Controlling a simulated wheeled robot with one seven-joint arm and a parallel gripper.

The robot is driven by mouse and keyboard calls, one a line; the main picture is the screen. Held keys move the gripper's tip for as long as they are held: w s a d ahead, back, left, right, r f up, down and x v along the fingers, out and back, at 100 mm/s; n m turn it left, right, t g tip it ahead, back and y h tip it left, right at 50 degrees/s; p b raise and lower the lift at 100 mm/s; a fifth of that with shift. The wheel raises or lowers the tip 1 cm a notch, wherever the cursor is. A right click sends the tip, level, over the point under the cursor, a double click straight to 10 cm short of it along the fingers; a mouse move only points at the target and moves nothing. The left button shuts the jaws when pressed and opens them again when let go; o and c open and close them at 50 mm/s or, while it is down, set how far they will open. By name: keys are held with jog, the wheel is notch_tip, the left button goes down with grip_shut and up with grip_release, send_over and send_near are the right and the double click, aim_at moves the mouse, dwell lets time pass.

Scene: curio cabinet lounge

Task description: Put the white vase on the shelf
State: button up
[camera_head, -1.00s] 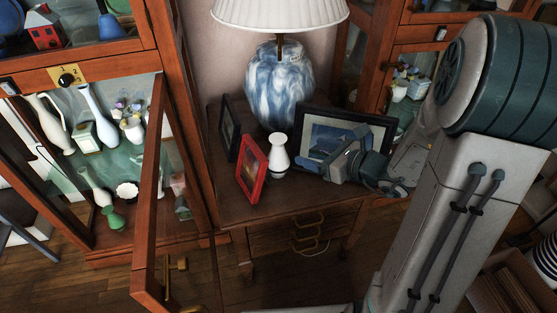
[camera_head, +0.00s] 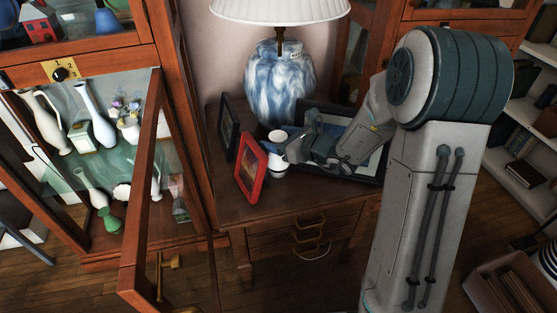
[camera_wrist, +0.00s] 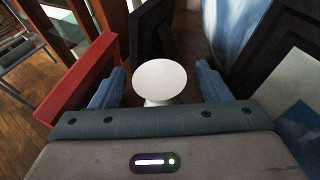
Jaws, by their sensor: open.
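The small white vase (camera_head: 277,167) stands upright on the wooden side table, in front of the blue and white lamp. My gripper (camera_head: 287,150) is at the vase from the right, and partly hides it. In the wrist view the round white top of the vase (camera_wrist: 160,82) lies between the two blue fingers of my gripper (camera_wrist: 160,88), which are open, with a gap visible on each side. The cabinet at left has a glass door (camera_head: 150,200) swung open, and its lower shelf (camera_head: 118,160) holds several vases and ornaments.
A red picture frame (camera_head: 251,168) stands just left of the vase, close to a finger. A dark frame (camera_head: 229,128) stands behind it. The lamp (camera_head: 273,83) is behind the vase, and a large dark frame (camera_head: 368,172) is behind my arm. The table's front strip is clear.

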jog(key=shift+w+a, duration=0.15)
grip_shut()
